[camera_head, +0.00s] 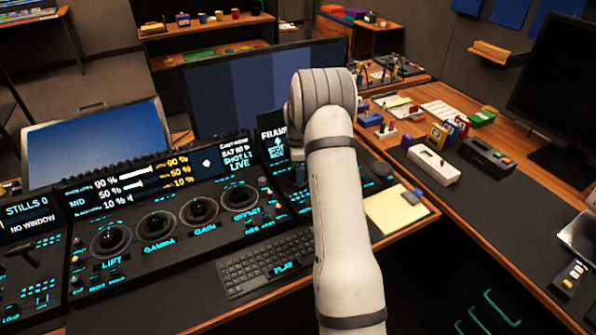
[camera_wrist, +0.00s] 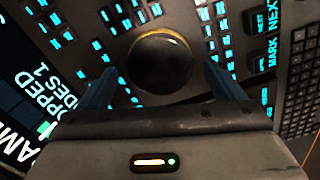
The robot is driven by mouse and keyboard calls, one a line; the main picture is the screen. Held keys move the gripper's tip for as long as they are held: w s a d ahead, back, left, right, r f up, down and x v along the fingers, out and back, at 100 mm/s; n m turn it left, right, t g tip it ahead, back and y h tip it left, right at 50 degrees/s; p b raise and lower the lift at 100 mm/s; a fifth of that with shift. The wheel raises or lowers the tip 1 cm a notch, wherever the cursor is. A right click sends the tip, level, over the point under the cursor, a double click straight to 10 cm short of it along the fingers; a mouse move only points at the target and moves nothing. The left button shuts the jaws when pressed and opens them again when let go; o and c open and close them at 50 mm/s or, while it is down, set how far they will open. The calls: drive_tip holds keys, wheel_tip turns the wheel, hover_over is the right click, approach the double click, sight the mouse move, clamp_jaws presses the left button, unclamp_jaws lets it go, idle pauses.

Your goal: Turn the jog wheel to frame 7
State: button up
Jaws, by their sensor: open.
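In the wrist view a round, dark, glossy wheel with a thin gold rim (camera_wrist: 160,62) sits on the black panel; I take it to be the jog wheel. My gripper (camera_wrist: 158,78) is open, with one blue-grey finger on each side of the wheel. I cannot tell whether the fingers touch it. In the head view my arm covers the wheel and the gripper. A small screen (camera_head: 273,136) headed "FRAM…" shows left of my arm, its number unreadable.
Lit cyan keys surround the wheel. To the left are trackballs, such as the gain one (camera_head: 199,210), and a keyboard (camera_head: 266,262). A yellow notepad (camera_head: 393,212) lies right of my arm. A large monitor (camera_head: 235,85) stands behind the panel.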

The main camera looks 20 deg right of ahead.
drive_tip(key=shift+f, duration=0.65)
drive_tip(key=c, duration=1)
